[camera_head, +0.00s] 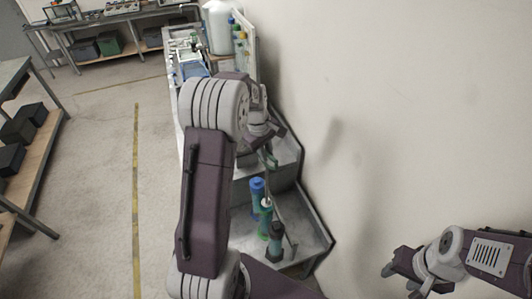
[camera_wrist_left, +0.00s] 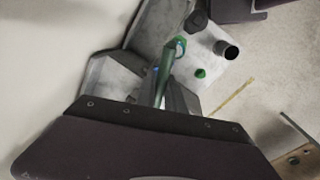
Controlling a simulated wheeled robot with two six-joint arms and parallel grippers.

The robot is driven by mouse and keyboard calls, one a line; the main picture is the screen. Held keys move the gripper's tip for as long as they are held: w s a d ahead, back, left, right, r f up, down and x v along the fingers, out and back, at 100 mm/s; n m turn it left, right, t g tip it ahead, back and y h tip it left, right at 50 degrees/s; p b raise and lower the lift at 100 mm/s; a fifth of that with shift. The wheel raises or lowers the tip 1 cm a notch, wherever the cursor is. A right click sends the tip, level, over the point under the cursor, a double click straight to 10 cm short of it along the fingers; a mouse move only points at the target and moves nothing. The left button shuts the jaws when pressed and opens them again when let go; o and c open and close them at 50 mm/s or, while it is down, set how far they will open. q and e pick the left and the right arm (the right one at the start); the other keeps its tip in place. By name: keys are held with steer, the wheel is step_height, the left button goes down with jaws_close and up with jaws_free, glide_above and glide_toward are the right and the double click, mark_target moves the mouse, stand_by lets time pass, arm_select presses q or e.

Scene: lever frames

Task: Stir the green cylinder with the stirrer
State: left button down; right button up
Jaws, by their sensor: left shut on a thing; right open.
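My left gripper (camera_head: 268,138) is beyond my bent arm in the head view, above the stepped grey shelf. It is shut on a thin greenish rod, the stirrer (camera_wrist_left: 163,88), which points away from the fingers in the left wrist view. The gripper is farther back than all three. I cannot tell whether the stirrer touches any of them. My right gripper (camera_head: 398,267) is open and empty at the lower right, near the wall.
The stepped grey shelf (camera_head: 312,236) runs along the white wall. Behind it is a cluttered bench with a large white bottle (camera_head: 218,28) and small coloured bottles (camera_head: 239,38). A rack with dark bins (camera_head: 18,128) stands at the left. The floor between is clear.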

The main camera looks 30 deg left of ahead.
mark_target(264, 164)
arm_select(q)
steer(key=shift+s+a+r, duration=0.15)
steer(key=shift+s+a, duration=0.1)
steer(key=shift+s, duration=0.1)
steer(key=shift+w+d+p, duration=0.25)
steer(key=shift+w+p, duration=0.1)
steer(key=shift+w, duration=0.05)
steer(key=shift+s+a, duration=0.15)
steer(key=shift+s, duration=0.05)
steer(key=shift+f+b, duration=2.5)
steer(key=shift+f, duration=1.4)
